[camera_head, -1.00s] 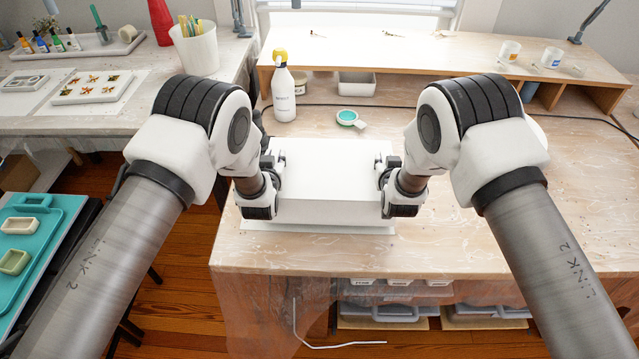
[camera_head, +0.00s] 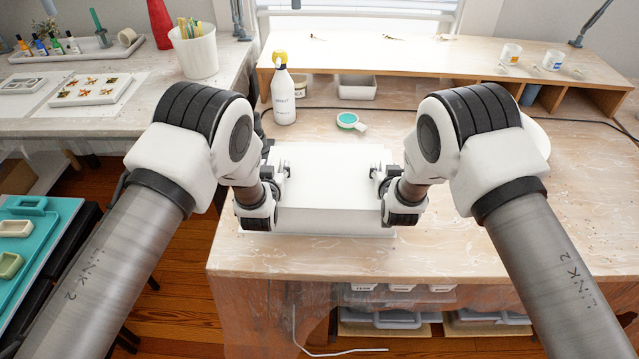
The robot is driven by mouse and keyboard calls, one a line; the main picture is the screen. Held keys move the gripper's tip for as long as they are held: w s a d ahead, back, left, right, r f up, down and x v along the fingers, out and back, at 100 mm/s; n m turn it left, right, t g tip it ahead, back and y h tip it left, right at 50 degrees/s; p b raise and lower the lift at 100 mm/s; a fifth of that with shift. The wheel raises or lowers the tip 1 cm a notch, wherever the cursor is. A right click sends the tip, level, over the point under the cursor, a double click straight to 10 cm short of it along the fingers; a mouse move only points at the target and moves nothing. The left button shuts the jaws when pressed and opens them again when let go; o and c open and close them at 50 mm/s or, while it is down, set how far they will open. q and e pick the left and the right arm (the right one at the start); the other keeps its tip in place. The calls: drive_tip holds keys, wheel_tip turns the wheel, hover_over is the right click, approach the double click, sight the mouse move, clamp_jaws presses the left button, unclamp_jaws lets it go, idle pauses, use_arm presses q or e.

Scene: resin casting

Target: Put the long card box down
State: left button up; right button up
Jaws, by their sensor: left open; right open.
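The long card box (camera_head: 330,190) is white and sits level at the front of the wooden workbench, on or just over a thin white sheet (camera_head: 392,234). My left gripper (camera_head: 280,180) is open at the box's left end. My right gripper (camera_head: 384,184) is open at its right end. Whether the fingers still touch the box cannot be told. The box's ends are partly hidden behind the grippers.
Behind the box stand a spray bottle (camera_head: 283,92), a teal-filled round cup (camera_head: 348,121) and a white tray (camera_head: 357,87). A raised shelf (camera_head: 440,62) runs along the back. The workbench (camera_head: 500,235) is clear at the front right.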

use_arm(q)
drive_tip(key=v, duration=0.7)
use_arm(e)
drive_tip(key=shift+s, duration=0.1)
drive_tip(key=v, duration=0.7)
drive_tip(key=shift+s+r, duration=0.1)
drive_tip(key=shift+s, duration=0.1)
